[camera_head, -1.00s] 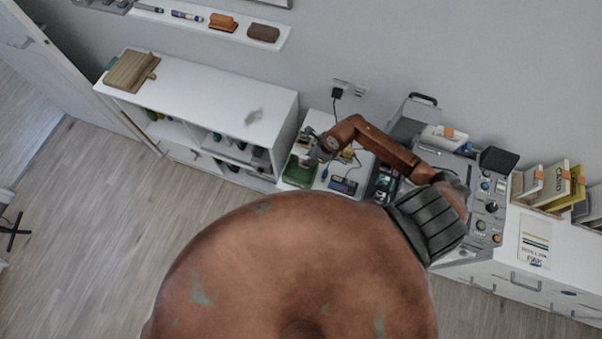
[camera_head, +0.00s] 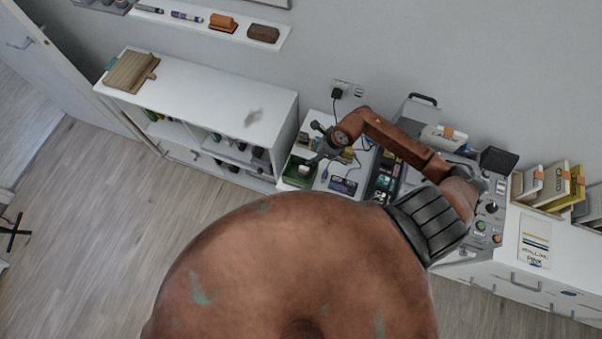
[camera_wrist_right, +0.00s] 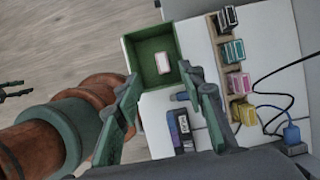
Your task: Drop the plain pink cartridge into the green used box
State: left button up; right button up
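The green used box (camera_wrist_right: 178,44) stands open at the top of the right wrist view. It also shows in the head view (camera_head: 291,178), partly behind my gripper. A pale pink cartridge (camera_wrist_right: 163,62) lies on the box floor, apart from its walls. A small pale patch in the box shows in the head view (camera_head: 304,170). My right gripper (camera_wrist_right: 167,92) is above the near side of the box, its fingers spread wide with nothing between them. In the head view the right gripper (camera_head: 316,145) also looks open.
A wooden rack (camera_wrist_right: 224,62) with black, teal, pink and yellow cartridges stands right of the box. A dark labelled item (camera_wrist_right: 181,131) lies nearer. A white shelf unit (camera_head: 205,95) stands left of the desk.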

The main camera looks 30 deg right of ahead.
jog(key=v, duration=0.6)
jog(key=shift+r, duration=0.35)
jog(key=shift+s, duration=0.15)
